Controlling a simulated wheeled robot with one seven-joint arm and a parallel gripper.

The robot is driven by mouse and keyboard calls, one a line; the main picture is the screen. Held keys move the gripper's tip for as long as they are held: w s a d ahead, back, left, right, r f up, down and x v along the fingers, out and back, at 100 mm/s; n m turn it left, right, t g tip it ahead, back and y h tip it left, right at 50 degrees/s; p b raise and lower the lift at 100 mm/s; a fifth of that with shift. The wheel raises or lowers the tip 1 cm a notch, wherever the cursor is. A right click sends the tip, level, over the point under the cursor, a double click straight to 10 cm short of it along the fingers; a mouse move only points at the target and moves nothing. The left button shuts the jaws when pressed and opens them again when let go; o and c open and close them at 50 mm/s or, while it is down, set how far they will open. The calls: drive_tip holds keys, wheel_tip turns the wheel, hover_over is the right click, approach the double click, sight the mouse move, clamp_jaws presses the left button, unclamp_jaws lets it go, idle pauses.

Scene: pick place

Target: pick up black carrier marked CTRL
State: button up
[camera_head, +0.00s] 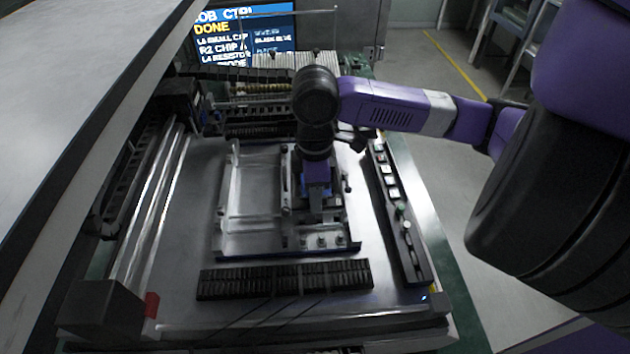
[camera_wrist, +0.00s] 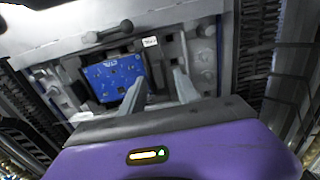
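A blue circuit board (camera_wrist: 115,75) with small white marks, possibly letters, lies in a metal fixture in the wrist view. Dark edging shows around it; I cannot clearly tell a black carrier from the fixture. A small white label (camera_wrist: 150,42) sits just beyond it. My gripper (camera_wrist: 158,76) is open, its two pale fingers apart, pointing down over the fixture at the board's right side. The left finger overlaps the board's edge in the picture. Nothing shows held. In the head view my gripper (camera_head: 317,190) is over the right part of the metal fixture (camera_head: 250,250), and hides what lies under it.
A black slotted strip (camera_head: 285,280) lies in front of the fixture. A black bar with several buttons (camera_head: 400,215) runs along the right side. Rails (camera_head: 155,205) run at the left. A screen (camera_head: 243,35) at the back shows DONE. Bare plate (camera_head: 190,235) lies left of the fixture.

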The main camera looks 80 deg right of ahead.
drive_tip(key=shift+f, duration=0.15)
clamp_jaws()
